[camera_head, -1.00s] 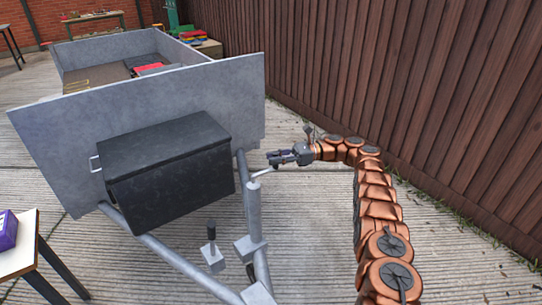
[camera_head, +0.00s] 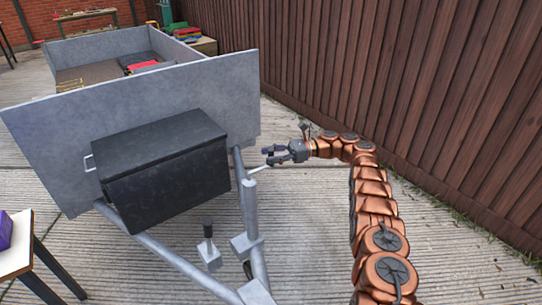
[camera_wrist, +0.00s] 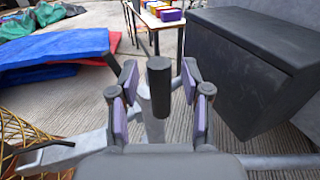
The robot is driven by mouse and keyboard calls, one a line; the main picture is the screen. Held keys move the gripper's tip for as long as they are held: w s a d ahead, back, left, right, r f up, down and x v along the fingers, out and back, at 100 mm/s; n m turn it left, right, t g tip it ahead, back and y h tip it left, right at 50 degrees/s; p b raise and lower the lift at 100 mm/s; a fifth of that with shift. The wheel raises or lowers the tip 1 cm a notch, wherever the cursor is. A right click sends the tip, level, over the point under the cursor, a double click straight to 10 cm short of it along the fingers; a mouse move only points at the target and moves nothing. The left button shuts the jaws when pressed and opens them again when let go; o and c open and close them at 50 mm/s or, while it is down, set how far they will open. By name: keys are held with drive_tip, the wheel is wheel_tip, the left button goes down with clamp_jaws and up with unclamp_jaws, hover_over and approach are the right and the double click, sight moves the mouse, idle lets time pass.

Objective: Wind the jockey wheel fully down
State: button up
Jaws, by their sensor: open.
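The jockey wheel's grey post (camera_head: 250,208) stands upright, clamped to the trailer's drawbar. A thin crank arm (camera_head: 256,170) runs from its top toward the right, to my gripper (camera_head: 267,156). In the wrist view, the crank's dark cylindrical grip (camera_wrist: 159,86) stands upright between the two purple-padded fingers of my gripper (camera_wrist: 158,92). The fingers are open, with a gap on both sides of the grip. The grip's lower end and the crank arm are largely hidden in the wrist view. The wheel is not clearly visible below the drawbar.
A black toolbox (camera_head: 165,170) sits on the drawbar before the grey trailer (camera_head: 200,90). A black-topped lever (camera_head: 209,245) rises from the drawbar. A wooden fence (camera_head: 420,110) runs along the right. A table with a purple box (camera_head: 5,229) is at left. Decking beside my arm is clear.

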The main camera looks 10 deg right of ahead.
drive_tip(key=shift+r, duration=0.1)
wheel_tip(320, 180, up, 10)
drive_tip(key=shift+f, duration=0.1)
idle(0.4)
